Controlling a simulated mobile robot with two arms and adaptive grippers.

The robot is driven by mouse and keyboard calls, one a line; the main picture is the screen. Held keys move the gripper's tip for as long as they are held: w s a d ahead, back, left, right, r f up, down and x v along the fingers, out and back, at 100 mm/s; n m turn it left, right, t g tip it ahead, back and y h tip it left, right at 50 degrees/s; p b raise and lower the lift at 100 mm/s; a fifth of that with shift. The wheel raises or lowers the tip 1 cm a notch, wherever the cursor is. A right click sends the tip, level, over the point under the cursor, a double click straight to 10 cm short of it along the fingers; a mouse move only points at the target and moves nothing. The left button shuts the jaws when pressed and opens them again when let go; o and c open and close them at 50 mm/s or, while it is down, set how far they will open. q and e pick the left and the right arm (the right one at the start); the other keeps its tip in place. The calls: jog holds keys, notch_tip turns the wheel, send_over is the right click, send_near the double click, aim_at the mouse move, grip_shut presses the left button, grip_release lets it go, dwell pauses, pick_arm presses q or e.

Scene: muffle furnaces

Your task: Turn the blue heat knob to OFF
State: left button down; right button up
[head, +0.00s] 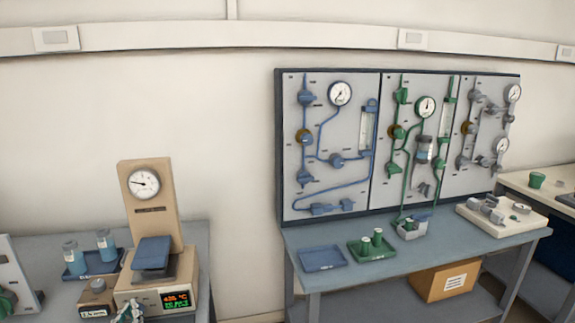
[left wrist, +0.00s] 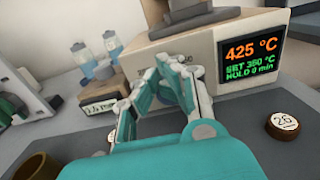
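A beige furnace unit stands at the left with a dial gauge (head: 144,182) above and a blue plate (head: 152,253) on top. Its display (head: 176,300) also shows in the left wrist view (left wrist: 253,47), reading 425 °C, SET 350 °C, HOLD 0 min. My left gripper (head: 130,309) is at the lower left front of this unit. In the left wrist view its fingertips (left wrist: 176,63) are drawn close together before the beige front. My right gripper is out of view.
Blue-filled bottles (head: 105,245) stand on a blue tray (head: 117,266) beside the furnace. A brown cup (left wrist: 36,168) is at the lower left. A pipe panel (head: 340,130) stands at the right.

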pick_arm(q)
jog(key=shift+s+a+f, duration=0.1)
jog(key=shift+a+f, duration=0.1)
jog(key=shift+a, duration=0.2)
jog(key=shift+r, duration=0.2)
jog(key=shift+a+r, duration=0.2)
jog(key=shift+r, duration=0.1)
jog(key=shift+p+v, duration=0.6)
jog(key=shift+v, duration=2.4)
jog(key=shift+f, duration=0.1)
